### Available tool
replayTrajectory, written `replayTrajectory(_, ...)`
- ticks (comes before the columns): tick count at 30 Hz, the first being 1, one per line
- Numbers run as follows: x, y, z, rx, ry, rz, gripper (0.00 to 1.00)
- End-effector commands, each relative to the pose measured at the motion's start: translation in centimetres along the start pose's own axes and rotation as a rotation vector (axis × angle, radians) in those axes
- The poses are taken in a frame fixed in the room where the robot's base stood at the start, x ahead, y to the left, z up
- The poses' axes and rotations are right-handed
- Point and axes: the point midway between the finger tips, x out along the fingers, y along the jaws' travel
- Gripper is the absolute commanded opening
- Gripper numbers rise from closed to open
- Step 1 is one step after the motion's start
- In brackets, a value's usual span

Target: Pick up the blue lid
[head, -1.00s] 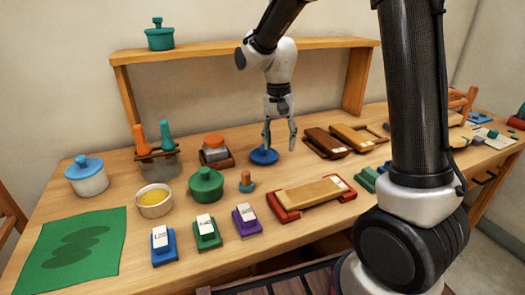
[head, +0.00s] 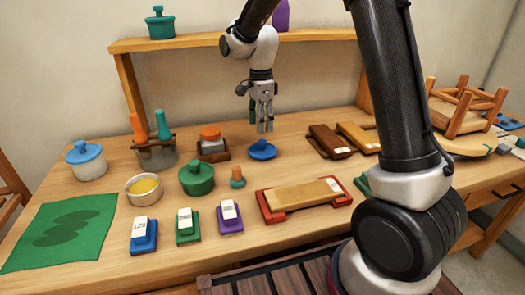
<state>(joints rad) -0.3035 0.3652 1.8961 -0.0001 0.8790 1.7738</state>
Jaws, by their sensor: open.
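A loose blue lid (head: 262,151) with a round knob lies on the wooden table, knob up, just right of the grey block with the orange top. My gripper (head: 265,131) points down, open and empty. Its fingertips show just above the lid in the picture, apart from it; whether they are directly over it or a little behind it is hard to tell. The fingers appear close together, seen nearly edge-on. A second blue lid (head: 83,150) sits on a pale pot (head: 88,168) at the left.
A rack with orange and teal handles (head: 155,151) is left. Dark and light wooden blocks (head: 330,140) lie right. A shelf (head: 200,42) runs behind.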

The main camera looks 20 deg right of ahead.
Motion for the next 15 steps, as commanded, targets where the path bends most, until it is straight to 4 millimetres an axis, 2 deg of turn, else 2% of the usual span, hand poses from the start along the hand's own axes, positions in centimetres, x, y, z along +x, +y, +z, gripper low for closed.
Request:
replayTrajectory(8, 2.9, 0.1, -0.1, 0.023, 0.001, 0.004, 0.52)
replayTrajectory(15, 6.5, 0.3, -0.5, 0.021, 0.001, 0.005, 0.52)
